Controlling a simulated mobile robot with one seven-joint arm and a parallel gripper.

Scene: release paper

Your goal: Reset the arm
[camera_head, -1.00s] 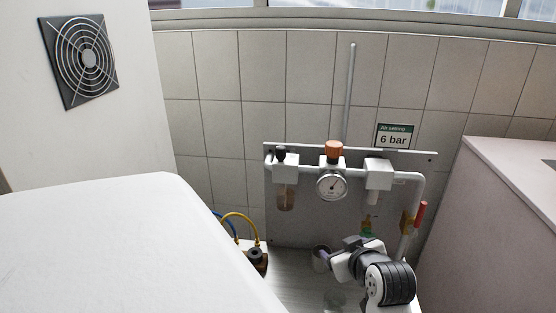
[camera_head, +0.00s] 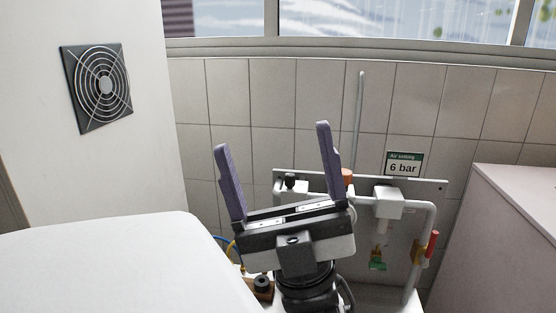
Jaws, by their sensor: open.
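My gripper (camera_head: 276,168) is in the lower middle of the head view, pointing up. Its two purple fingers are spread wide apart with nothing between them. My wrist below it is dark and runs down out of the frame. The gripper stands in front of the grey wall panel (camera_head: 430,184) and hides much of its left part, including the gauge. No paper shows in view.
The panel carries white pipes, an orange knob (camera_head: 347,177) and a red-handled valve (camera_head: 432,244). A 6 bar sign (camera_head: 403,164) hangs above. A white rounded surface (camera_head: 110,262) fills the lower left. A pinkish counter (camera_head: 500,245) stands right. A vent (camera_head: 97,88) is upper left.

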